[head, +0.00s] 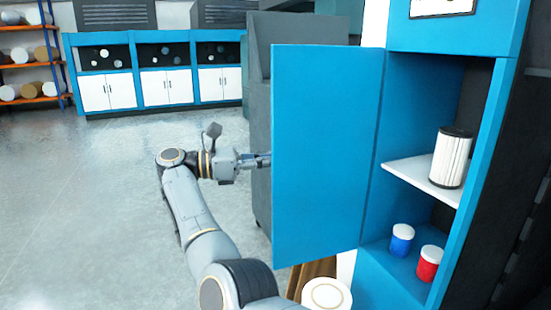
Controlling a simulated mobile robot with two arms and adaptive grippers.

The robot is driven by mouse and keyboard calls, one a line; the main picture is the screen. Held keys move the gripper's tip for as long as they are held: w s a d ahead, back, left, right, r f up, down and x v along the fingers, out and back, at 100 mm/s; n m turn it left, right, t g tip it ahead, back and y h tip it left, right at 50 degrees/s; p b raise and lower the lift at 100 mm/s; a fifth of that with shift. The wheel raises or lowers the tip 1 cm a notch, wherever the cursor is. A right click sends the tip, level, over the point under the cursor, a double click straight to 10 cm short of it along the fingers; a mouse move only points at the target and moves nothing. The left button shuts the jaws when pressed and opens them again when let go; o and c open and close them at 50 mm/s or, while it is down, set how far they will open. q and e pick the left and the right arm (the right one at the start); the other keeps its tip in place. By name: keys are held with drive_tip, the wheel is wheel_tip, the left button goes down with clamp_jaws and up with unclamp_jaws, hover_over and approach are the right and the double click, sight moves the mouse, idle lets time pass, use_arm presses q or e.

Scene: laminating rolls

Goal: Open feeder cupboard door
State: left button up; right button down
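The blue feeder cupboard door (325,155) stands wide open, swung out to the left of the cupboard (487,150). It hangs along its right edge, and the inside of the cupboard is exposed. My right gripper is not in view.
Inside the cupboard, a white pleated filter (453,158) stands on a white shelf (424,178). Below are a blue jar (401,241) and a red jar (429,264). A dark grey cabinet (260,110) stands behind the door. The floor (85,210) on the left is clear.

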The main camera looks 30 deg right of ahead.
use_arm(q)
drive_tip(key=shift+w+f, duration=0.1)
drive_tip(key=shift+f, duration=0.1)
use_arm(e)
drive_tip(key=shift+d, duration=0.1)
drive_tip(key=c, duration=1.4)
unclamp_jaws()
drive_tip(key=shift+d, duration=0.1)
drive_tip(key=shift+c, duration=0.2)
use_arm(q)
drive_tip(key=shift+d+r, duration=0.1)
drive_tip(key=shift+r, duration=0.05)
drive_tip(key=shift+w, duration=0.1)
